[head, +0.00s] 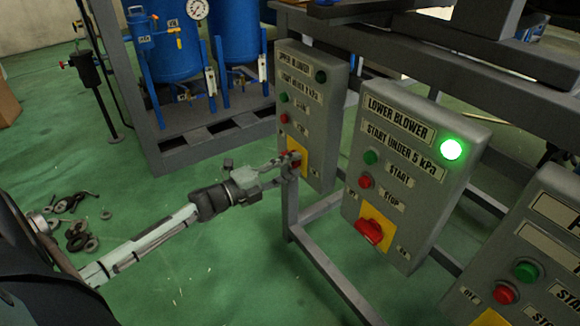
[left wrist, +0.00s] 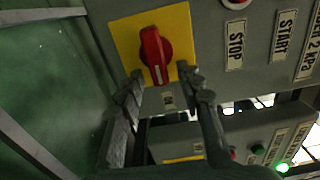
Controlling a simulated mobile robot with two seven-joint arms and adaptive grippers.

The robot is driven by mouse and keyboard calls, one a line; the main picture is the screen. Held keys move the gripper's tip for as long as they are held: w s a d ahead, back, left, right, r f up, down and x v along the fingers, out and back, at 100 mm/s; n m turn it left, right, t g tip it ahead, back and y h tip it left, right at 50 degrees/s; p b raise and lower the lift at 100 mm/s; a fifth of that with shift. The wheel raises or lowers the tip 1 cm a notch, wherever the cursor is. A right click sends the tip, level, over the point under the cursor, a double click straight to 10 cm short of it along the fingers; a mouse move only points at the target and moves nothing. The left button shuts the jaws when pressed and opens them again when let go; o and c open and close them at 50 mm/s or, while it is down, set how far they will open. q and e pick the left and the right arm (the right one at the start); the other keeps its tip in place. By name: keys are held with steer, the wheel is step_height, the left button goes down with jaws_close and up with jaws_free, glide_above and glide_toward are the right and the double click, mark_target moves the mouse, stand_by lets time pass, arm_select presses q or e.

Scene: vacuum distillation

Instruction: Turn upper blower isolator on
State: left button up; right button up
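The upper blower panel (head: 305,125) is a grey box with a dark lamp (head: 321,76) at its top right. Its isolator is a red rotary knob (left wrist: 153,55) on a yellow plate (left wrist: 122,32). In the left wrist view the knob's white mark points down in the picture. My left gripper (head: 291,162) is at this isolator in the head view and partly hides it. In the left wrist view its two fingers (left wrist: 163,77) are apart, one on each side of the knob's lower end. I cannot tell whether they touch it. My right gripper is not in view.
The lower blower panel (head: 398,200), with a lit green lamp (head: 451,149) and its own red isolator (head: 369,231), stands close to the right. A third panel (head: 540,230) is at the right edge. Grey frame bars (head: 330,275) run below. Blue tanks (head: 165,45) stand behind.

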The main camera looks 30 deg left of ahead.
arm_select(q)
steer(key=shift+s, duration=0.1)
steer(key=v, duration=1.1)
steer(key=shift+s+a, duration=0.15)
steer(key=shift+s, duration=0.25)
